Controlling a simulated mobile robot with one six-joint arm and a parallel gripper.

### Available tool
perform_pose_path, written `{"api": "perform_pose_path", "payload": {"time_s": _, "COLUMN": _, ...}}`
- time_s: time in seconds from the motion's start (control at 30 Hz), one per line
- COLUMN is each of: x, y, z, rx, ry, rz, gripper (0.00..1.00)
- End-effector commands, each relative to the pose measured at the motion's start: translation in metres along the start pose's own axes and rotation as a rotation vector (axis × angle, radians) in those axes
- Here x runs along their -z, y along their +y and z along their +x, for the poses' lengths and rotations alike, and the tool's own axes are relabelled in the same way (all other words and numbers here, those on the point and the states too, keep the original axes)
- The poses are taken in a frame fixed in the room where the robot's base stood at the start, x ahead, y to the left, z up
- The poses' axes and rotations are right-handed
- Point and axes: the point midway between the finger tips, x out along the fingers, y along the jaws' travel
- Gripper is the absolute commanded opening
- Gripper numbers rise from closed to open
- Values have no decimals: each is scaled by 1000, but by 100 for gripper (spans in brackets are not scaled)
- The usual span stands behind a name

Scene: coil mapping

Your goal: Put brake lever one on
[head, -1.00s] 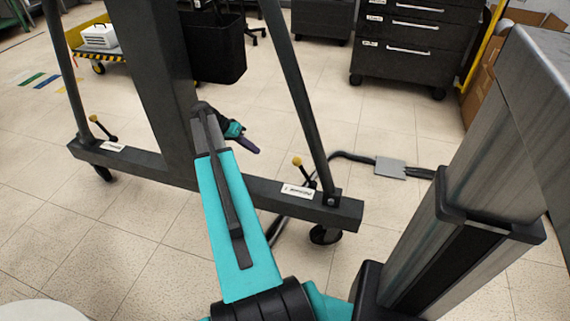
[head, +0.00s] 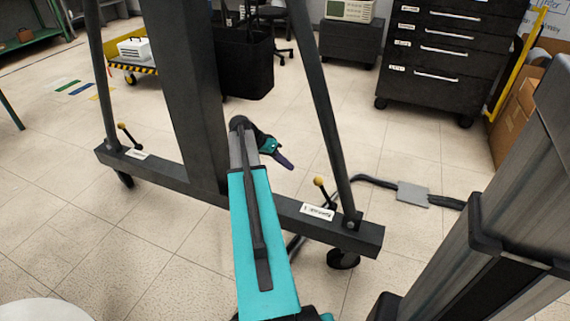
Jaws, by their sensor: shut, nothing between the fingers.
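Two brake levers with yellow knobs stand on the dark lower beam (head: 215,197) of a wheeled frame. The left lever (head: 130,136) stands near the beam's left end, tilted to the left, beside a white label. The right lever (head: 323,192) stands near the right end beside another white label (head: 317,212), also leaning left. The label text is too small to read, so I cannot tell which lever is one.
The frame's thick post (head: 192,90) and slanted strut (head: 325,100) rise near my arm. A caster (head: 343,258) is under the beam's right end. A cable with a grey plate (head: 412,193) lies on the floor at right. A black drawer cabinet (head: 445,60) stands behind.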

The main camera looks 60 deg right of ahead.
Motion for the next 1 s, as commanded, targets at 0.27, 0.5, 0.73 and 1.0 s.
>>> {"api": "perform_pose_path", "payload": {"time_s": 0.27, "x": -2, "y": -1, "z": 43, "rx": -1, "ry": -1, "rz": 0, "gripper": 0}}
{"api": "perform_pose_path", "payload": {"time_s": 0.5, "x": -2, "y": 2, "z": 74, "rx": -1, "ry": 0, "rz": -1, "gripper": 0}}
{"api": "perform_pose_path", "payload": {"time_s": 0.73, "x": 0, "y": 26, "z": 80, "rx": 0, "ry": 0, "rz": 0, "gripper": 0}}
{"api": "perform_pose_path", "payload": {"time_s": 1.0, "x": 2, "y": 37, "z": 84, "rx": 0, "ry": 0, "rz": -1, "gripper": 0}}
